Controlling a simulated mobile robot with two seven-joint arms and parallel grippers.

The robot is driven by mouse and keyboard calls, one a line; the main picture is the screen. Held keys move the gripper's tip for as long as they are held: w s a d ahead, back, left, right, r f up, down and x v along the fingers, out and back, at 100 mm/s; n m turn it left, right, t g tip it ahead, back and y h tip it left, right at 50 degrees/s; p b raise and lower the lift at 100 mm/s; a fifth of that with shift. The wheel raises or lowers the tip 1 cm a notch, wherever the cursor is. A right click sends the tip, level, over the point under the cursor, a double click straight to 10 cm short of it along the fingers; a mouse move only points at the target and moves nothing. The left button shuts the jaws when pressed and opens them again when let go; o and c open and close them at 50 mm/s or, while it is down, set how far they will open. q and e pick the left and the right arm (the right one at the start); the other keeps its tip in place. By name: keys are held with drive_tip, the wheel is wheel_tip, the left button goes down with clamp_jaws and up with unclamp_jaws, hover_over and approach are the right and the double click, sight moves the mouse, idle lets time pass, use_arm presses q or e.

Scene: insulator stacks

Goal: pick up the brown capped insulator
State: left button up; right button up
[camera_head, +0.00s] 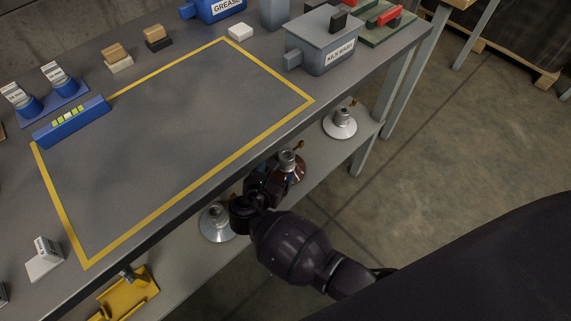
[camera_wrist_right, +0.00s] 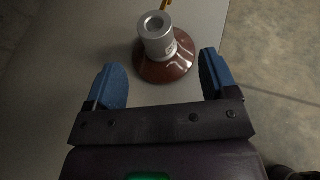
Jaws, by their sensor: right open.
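The brown capped insulator (camera_head: 292,168) stands upright on the lower shelf under the bench, with a brown glossy skirt and a grey metal cap. In the right wrist view the insulator (camera_wrist_right: 165,68) is just ahead of the fingertips, nearer the right finger. My right gripper (camera_wrist_right: 162,80) is open and empty, with its two blue fingers spread. In the head view my right arm reaches under the bench edge, and its gripper (camera_head: 268,182) is beside the insulator and partly covers it. My left gripper is not in view.
On the lower shelf (camera_head: 185,262), pale capped insulators stand on either side, one left (camera_head: 216,222) and one right (camera_head: 340,123). A yellow bracket (camera_head: 128,295) lies at the left. The bench top (camera_head: 170,140) overhangs the shelf; its yellow-marked area is clear.

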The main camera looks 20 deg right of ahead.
sight(284, 159)
drive_tip(key=x, duration=0.2)
drive_tip(key=shift+w+d+f+b, duration=0.15)
drive_tip(key=shift+f+b, duration=0.2)
drive_tip(key=shift+f, duration=0.1)
drive_tip(key=shift+w+d, duration=0.3)
drive_tip(key=shift+w, duration=0.05)
drive_tip(key=shift+w+d+f, duration=0.15)
drive_tip(key=shift+w+f, duration=0.05)
drive_tip(key=b+x, duration=0.2)
drive_tip(key=x, duration=0.2)
drive_tip(key=shift+w+f, duration=0.1)
drive_tip(key=shift+w, duration=0.25)
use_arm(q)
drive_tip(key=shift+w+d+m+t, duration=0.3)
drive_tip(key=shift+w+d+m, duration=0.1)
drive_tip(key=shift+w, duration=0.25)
use_arm(e)
drive_tip(key=shift+r, duration=0.25)
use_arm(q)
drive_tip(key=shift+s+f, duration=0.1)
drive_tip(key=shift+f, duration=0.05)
use_arm(e)
clamp_jaws()
